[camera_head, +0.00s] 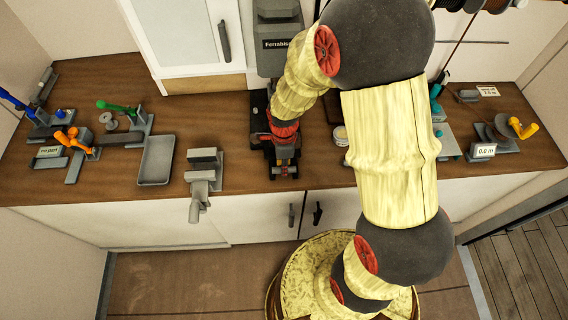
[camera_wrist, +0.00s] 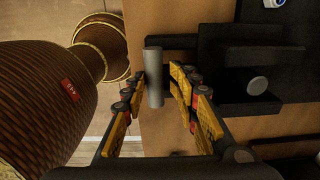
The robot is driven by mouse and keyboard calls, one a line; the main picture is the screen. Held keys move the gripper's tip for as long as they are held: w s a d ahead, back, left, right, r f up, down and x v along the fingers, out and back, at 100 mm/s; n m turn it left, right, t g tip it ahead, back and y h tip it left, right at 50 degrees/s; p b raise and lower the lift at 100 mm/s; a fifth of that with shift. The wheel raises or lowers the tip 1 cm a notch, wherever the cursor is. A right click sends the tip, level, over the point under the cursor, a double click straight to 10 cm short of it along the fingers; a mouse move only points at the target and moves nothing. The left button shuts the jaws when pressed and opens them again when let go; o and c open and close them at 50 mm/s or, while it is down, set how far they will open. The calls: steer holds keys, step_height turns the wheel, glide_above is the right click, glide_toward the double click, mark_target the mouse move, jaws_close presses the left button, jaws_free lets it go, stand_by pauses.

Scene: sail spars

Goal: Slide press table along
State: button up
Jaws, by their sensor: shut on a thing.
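The grey press (camera_head: 279,45), with a label that begins "Ferrabis", stands at the back middle of the bench. Its lower part and table are largely hidden behind my arm in the head view. In the wrist view, dark press parts (camera_wrist: 262,58) lie to the right, with a round grey knob on one of them. A grey cylindrical handle (camera_wrist: 154,78) stands between the two fingers of my gripper (camera_wrist: 155,98). My gripper is shut on this handle. In the head view my gripper (camera_head: 284,166) is at the bench's front edge, below the press.
A bench vise (camera_head: 204,175) and a grey tray (camera_head: 156,160) stand left of my gripper. Clamps with green, orange and blue handles lie farther left. A reel with a yellow handle (camera_head: 522,128) and a "0.0 m" display (camera_head: 483,151) are at the right.

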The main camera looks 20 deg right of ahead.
steer(key=shift+s+f, duration=0.25)
steer(key=shift+c, duration=0.8)
steer(key=shift+w+d+f, duration=0.1)
steer(key=shift+w+d, duration=0.5)
steer(key=shift+w, duration=1.2)
steer(key=shift+w+d+f, duration=0.1)
steer(key=shift+w+d, duration=0.45)
steer(key=shift+w, duration=1.2)
steer(key=shift+w+d, duration=0.6)
steer(key=shift+w, duration=1.2)
steer(key=shift+c, duration=0.3)
steer(key=o, duration=0.7)
steer(key=shift+o, duration=1.3)
steer(key=shift+w, duration=0.15)
steer(key=shift+o, duration=1.2)
steer(key=shift+w+r, duration=0.1)
steer(key=shift+r, duration=0.05)
steer(key=shift+w+r, duration=0.1)
steer(key=shift+r, duration=0.05)
